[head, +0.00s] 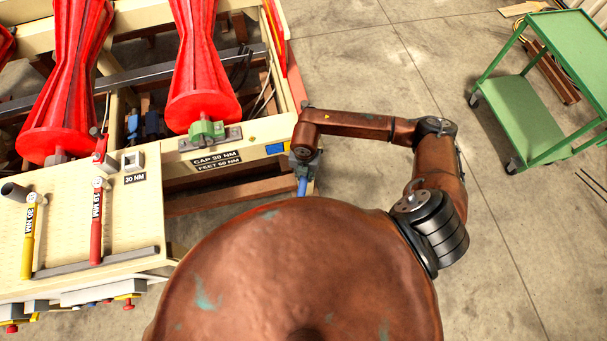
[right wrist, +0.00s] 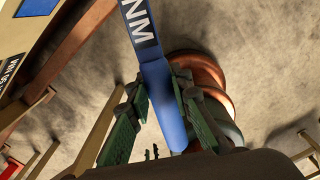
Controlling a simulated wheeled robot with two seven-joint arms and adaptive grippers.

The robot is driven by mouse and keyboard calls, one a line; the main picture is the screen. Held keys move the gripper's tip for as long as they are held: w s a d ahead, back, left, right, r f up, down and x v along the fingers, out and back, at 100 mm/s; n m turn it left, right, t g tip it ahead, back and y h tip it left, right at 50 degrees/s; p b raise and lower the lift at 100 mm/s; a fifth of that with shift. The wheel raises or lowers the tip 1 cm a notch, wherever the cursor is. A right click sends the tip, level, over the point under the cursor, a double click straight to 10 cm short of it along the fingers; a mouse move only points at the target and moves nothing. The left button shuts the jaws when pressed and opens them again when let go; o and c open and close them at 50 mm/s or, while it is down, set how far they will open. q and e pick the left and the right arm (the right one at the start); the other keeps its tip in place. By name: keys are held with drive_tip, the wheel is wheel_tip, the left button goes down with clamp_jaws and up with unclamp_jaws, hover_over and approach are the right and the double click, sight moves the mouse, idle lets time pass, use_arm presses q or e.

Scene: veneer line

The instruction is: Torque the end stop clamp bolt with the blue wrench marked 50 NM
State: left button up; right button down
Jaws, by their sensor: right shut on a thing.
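The blue wrench is in my right gripper (head: 304,160). In the head view only a short blue piece of the wrench (head: 302,186) shows below the gripper. In the right wrist view the blue wrench (right wrist: 163,95) runs between the green fingers of the right gripper (right wrist: 160,88), which are shut on it. Its dark label shows "NM"; the number is cut off by the frame edge. A green block (head: 207,130) sits on the frame, above a plate reading "CAP 30 NM, FEET 50 NM". I cannot make out the end stop clamp bolt. My left gripper is out of view.
A cream bench (head: 120,235) at left holds a yellow wrench (head: 29,237) and a red wrench (head: 97,222). Red ribbed rollers (head: 200,65) lie in the cream machine frame. A green cart (head: 535,120) stands at right. The concrete floor between is clear.

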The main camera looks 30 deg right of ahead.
drive_tip(key=shift+s+d+n, duration=0.25)
drive_tip(key=shift+d+n, duration=0.05)
drive_tip(key=shift+d, duration=0.05)
drive_tip(key=shift+r, duration=0.1)
